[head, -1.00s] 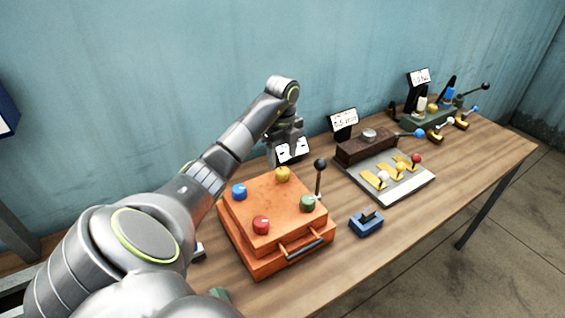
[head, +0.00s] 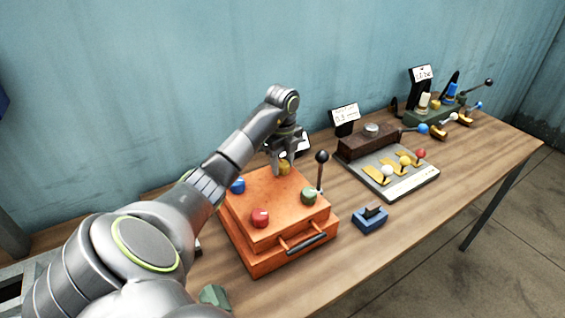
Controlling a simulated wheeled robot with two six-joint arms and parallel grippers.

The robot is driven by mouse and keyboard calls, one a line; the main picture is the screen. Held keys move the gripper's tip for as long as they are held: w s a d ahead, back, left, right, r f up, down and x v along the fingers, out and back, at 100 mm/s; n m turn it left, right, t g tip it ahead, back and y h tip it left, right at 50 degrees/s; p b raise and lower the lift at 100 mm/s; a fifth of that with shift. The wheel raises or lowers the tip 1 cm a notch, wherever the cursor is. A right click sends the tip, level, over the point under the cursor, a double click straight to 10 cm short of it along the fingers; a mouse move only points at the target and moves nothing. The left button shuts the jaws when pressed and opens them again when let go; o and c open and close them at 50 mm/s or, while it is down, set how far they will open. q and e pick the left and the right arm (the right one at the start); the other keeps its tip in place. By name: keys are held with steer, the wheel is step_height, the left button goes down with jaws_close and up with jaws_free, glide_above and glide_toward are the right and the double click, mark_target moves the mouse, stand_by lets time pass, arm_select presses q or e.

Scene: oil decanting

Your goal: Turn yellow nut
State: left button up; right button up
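The yellow nut (head: 284,168) sits at the back corner of the orange box (head: 262,217), which stands on the wooden table. My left gripper (head: 283,168) points down over the yellow nut, with its fingers around or beside it. The nut is partly hidden by the fingers, and I cannot tell whether they touch it. Blue (head: 238,186), red (head: 260,217) and green (head: 309,196) nuts sit at the other corners of the box top. My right gripper is not in view.
A black-knobbed lever (head: 321,157) rises at the box's right side, near my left gripper. A small blue switch block (head: 370,219) stands right of the box. A grey panel with coloured knobs (head: 411,186) lies farther right. The wall is close behind.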

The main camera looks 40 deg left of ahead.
arm_select(q)
steer(key=c, duration=0.5)
